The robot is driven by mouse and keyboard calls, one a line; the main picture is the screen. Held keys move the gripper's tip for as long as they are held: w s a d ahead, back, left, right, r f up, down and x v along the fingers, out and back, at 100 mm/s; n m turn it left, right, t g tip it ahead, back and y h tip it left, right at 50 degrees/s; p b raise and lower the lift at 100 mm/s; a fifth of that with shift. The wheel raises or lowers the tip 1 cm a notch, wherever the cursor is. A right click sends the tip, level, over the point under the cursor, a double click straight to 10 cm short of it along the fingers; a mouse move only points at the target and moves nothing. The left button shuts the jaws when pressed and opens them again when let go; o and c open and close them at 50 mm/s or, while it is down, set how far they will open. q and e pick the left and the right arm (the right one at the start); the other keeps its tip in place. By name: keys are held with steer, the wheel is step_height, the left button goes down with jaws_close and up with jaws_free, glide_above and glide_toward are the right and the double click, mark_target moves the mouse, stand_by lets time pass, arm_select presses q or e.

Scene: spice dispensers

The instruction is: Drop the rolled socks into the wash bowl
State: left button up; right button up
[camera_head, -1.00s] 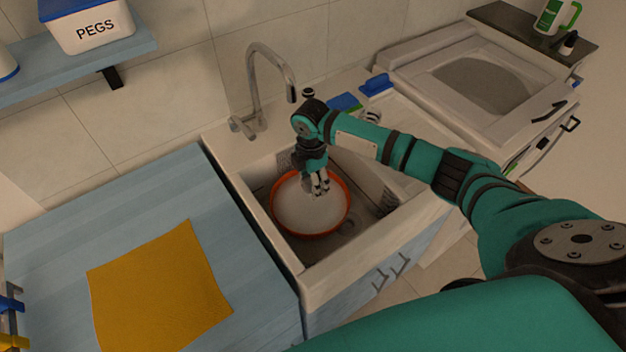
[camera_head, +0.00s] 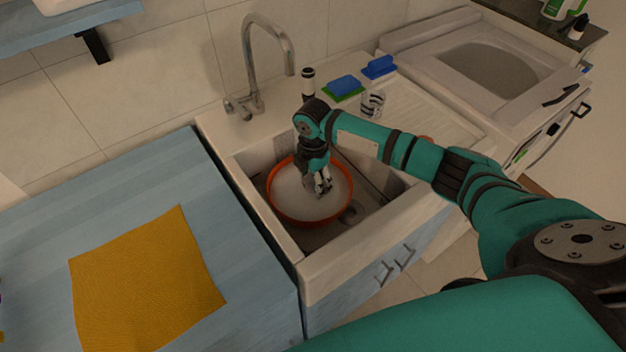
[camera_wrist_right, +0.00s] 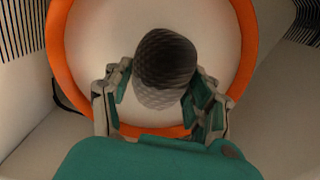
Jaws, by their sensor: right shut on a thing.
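The wash bowl (camera_head: 283,212) is orange outside with a pale inside and sits in the sink basin. My right gripper (camera_head: 323,187) is over the bowl, pointing down. In the right wrist view its fingers are shut on a dark grey, knit-textured roll, the rolled socks (camera_wrist_right: 166,58), with a paler lower part. The bowl's orange rim (camera_wrist_right: 57,50) rings the roll in that view, and the pale bottom lies behind it. In the head view the socks are largely hidden by the gripper. My left gripper is not in view.
A tap (camera_head: 270,45) rises behind the sink. A blue sponge (camera_head: 345,84), another blue piece (camera_head: 380,67) and a small striped object (camera_head: 373,103) stand on the drainer side. A yellow cloth (camera_head: 145,280) lies on the blue counter (camera_head: 120,195) at left.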

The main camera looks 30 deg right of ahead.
steer(key=shift+r, duration=0.1)
steer(key=o, duration=1.2)
step_height(320, 180, up, 12)
